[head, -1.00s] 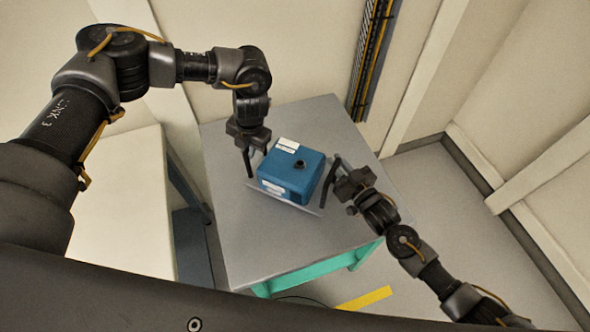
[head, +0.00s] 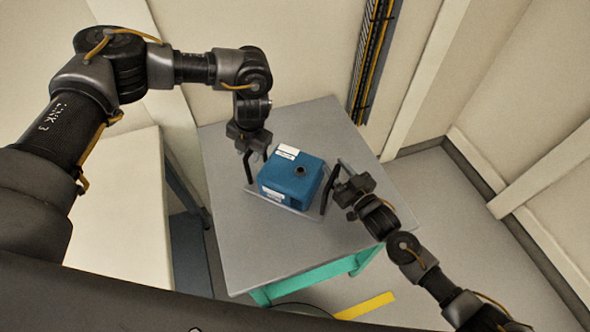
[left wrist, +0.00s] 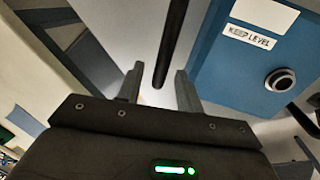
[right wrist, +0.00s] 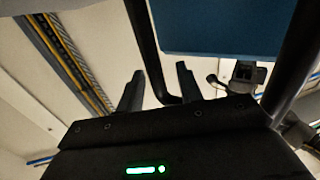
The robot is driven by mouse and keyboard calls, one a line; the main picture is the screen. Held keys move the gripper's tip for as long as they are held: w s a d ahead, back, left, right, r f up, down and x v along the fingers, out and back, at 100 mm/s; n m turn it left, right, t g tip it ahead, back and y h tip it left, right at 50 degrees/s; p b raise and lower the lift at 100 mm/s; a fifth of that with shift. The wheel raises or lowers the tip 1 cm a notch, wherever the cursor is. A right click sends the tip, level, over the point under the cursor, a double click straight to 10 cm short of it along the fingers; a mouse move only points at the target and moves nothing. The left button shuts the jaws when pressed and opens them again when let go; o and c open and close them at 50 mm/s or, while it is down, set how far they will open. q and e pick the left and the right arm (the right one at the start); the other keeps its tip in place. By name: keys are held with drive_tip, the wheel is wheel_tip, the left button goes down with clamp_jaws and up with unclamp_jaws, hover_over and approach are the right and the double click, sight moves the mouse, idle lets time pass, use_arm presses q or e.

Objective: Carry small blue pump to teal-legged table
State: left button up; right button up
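The small blue pump (head: 288,178), a box with white labels and a dark round port, sits on a thin grey tray (head: 313,211) on the teal-legged table (head: 252,237). Dark bars stand at its left and right sides. My left gripper (head: 254,148) is at the pump's left; in the left wrist view its fingers (left wrist: 158,88) are spread with a black bar between them, and the pump (left wrist: 225,80) is to the right. My right gripper (head: 345,188) is at the pump's right; in the right wrist view its fingers (right wrist: 158,88) are apart around a bent black bar.
A pale cabinet or table (head: 120,205) stands left of the grey tabletop. A wall with a cable tray (head: 374,60) is behind it. Open floor (head: 450,200) lies to the right, with a yellow strip (head: 366,306) in front.

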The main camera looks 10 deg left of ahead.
drive_tip(key=shift+f, duration=0.1)
use_arm(q)
wheel_tip(320, 180, up, 6)
drive_tip(key=d, duration=0.1)
drive_tip(key=shift+s+r, duration=0.15)
drive_tip(key=shift+s, duration=0.05)
use_arm(e)
drive_tip(key=v, duration=1.2)
use_arm(q)
drive_tip(key=shift+d, duration=0.1)
drive_tip(key=shift+r, duration=0.1)
use_arm(e)
drive_tip(key=shift+r, duration=0.25)
